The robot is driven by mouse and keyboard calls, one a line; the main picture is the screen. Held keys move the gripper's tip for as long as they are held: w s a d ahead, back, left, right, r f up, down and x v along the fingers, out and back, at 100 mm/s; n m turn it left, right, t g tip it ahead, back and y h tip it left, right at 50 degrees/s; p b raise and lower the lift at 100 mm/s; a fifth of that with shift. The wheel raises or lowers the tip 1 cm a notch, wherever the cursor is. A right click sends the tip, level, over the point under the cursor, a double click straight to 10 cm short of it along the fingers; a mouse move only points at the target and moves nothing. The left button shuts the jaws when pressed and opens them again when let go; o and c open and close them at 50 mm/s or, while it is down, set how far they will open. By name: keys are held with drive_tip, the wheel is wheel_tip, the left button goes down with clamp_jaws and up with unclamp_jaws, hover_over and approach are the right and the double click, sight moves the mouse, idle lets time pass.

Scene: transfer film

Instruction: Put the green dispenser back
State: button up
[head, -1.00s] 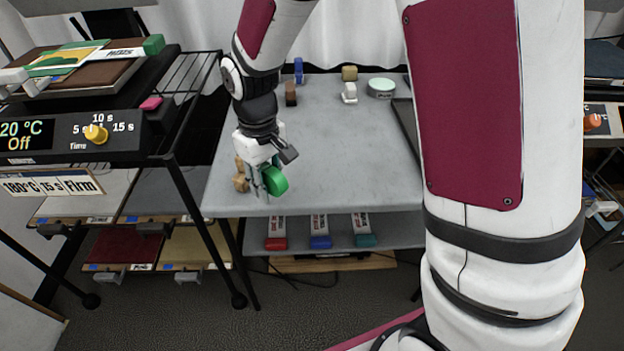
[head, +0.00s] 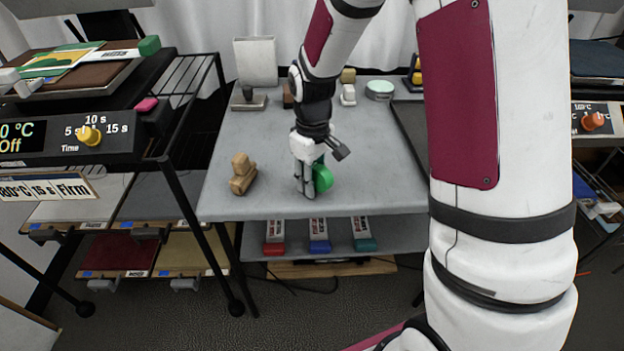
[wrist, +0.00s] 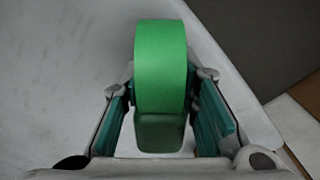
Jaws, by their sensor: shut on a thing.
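The green dispenser (head: 322,178) is in my gripper (head: 307,190), over the front part of the grey table (head: 270,200) in the head view. In the wrist view the green dispenser (wrist: 160,65) stands between the two teal-padded fingers of my gripper (wrist: 165,125), which are shut on it. Its round green roll points away from the palm and a duller green block sits nearer the palm. I cannot tell whether its underside touches the table.
A wooden block tool (head: 243,174) stands at the table's front left. A white stand (head: 255,62), a white item (head: 348,95), a round tin (head: 380,89) and a dark tray (head: 412,125) are farther back. Red, blue and teal boxes (head: 319,235) lie on the shelf below.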

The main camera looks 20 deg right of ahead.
drive_tip(key=o, duration=1)
wheel_tip(320, 180, up, 12)
drive_tip(key=p, duration=0.2)
drive_tip(key=shift+r+p, duration=0.2)
drive_tip(key=shift+p, duration=0.15)
drive_tip(key=s+r+m, duration=0.1)
drive_tip(key=s+r, duration=0.3)
drive_tip(key=s, duration=0.3)
drive_tip(key=s+r+m+t, duration=0.1)
drive_tip(key=s+r, duration=0.2)
drive_tip(key=s, duration=0.4)
drive_tip(key=s+r+m, duration=0.2)
drive_tip(key=s+r, duration=0.2)
drive_tip(key=s, duration=0.3)
drive_tip(key=shift+m, duration=0.7)
drive_tip(key=s, duration=0.6)
drive_tip(key=s+f, duration=0.1)
drive_tip(key=s, duration=0.3)
drive_tip(key=shift+a, duration=0.25)
